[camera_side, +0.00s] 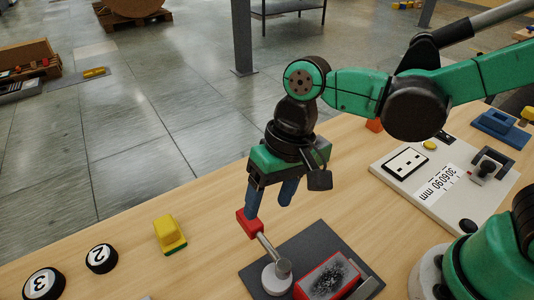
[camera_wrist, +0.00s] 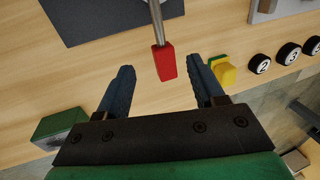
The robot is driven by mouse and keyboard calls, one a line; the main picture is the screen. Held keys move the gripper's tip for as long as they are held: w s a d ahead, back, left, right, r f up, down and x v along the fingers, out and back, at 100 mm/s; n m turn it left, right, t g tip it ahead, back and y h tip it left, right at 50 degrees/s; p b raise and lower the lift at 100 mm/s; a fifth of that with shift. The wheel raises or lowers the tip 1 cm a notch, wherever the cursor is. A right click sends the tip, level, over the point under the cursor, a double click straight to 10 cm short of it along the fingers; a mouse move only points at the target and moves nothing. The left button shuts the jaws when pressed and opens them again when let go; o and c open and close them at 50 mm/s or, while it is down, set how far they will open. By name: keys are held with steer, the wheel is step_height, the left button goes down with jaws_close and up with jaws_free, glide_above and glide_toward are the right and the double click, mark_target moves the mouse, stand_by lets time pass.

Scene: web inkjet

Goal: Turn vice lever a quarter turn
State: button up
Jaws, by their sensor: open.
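The vice lever is a metal rod with a red grip (camera_side: 248,223), running to a grey round hub (camera_side: 276,277) on a dark plate (camera_side: 322,243). In the wrist view the red grip (camera_wrist: 165,63) appears between the open fingertips (camera_wrist: 161,68), and the rod (camera_wrist: 156,22) runs up. I cannot tell the exact height gap.
A yellow and green block (camera_side: 169,233) and black discs numbered 2 (camera_side: 101,258) and 3 (camera_side: 43,284) lie to the left. A white panel (camera_side: 440,180) with fittings is at right. A green block (camera_wrist: 60,126) is left in the wrist view. Wood around the grip is clear.

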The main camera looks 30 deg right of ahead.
mark_target(260, 232)
steer(key=shift+x, duration=2.85)
steer(key=shift+s, duration=0.1)
jaws_close()
